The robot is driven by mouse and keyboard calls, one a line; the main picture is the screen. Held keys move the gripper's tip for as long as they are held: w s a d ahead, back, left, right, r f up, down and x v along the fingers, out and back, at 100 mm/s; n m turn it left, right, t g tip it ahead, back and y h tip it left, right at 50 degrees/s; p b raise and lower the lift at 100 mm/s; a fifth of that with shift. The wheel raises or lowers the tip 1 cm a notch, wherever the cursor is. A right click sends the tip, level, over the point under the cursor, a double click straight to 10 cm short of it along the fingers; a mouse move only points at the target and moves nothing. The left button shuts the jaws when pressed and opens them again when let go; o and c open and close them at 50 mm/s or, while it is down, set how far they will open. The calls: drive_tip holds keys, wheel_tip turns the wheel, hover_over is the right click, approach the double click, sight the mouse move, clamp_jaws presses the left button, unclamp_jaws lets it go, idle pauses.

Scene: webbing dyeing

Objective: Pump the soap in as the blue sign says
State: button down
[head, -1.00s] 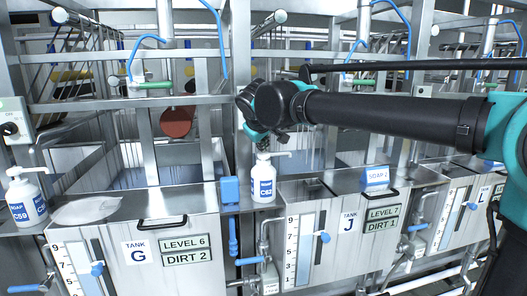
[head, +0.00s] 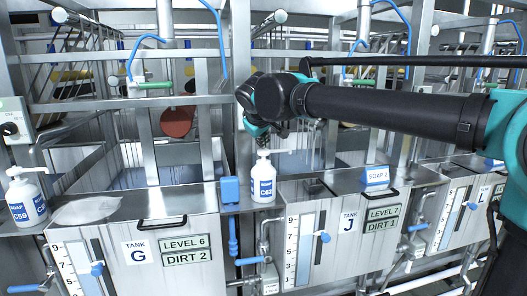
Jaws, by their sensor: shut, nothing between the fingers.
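A white soap pump bottle labelled C62 (head: 263,184) stands upright on the ledge between tank G (head: 150,255) and tank J (head: 325,235). My gripper (head: 262,142) is shut and empty, pointing down just above the bottle's pump head. I cannot tell whether it touches the head. The bottle's spout is hard to make out now. The blue sign (head: 376,177) stands on top of tank J and reads SOAP with a number that looks like 2, though the print is small. Tank J's plate reads LEVEL 7, DIRT 1.
Another soap bottle, labelled C59 (head: 26,200), stands at the far left. A blue block (head: 230,189) sits left of the C62 bottle. Tank G reads LEVEL 6, DIRT 2. Metal frame posts (head: 240,100) and blue hoses surround my arm.

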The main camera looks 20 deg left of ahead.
drive_tip(key=shift+r, duration=0.5)
drive_tip(key=shift+r, duration=2.5)
wheel_tip(320, 180, up, 4)
drive_tip(key=shift+f, duration=0.1)
idle(0.4)
drive_tip(key=shift+f, duration=4.45)
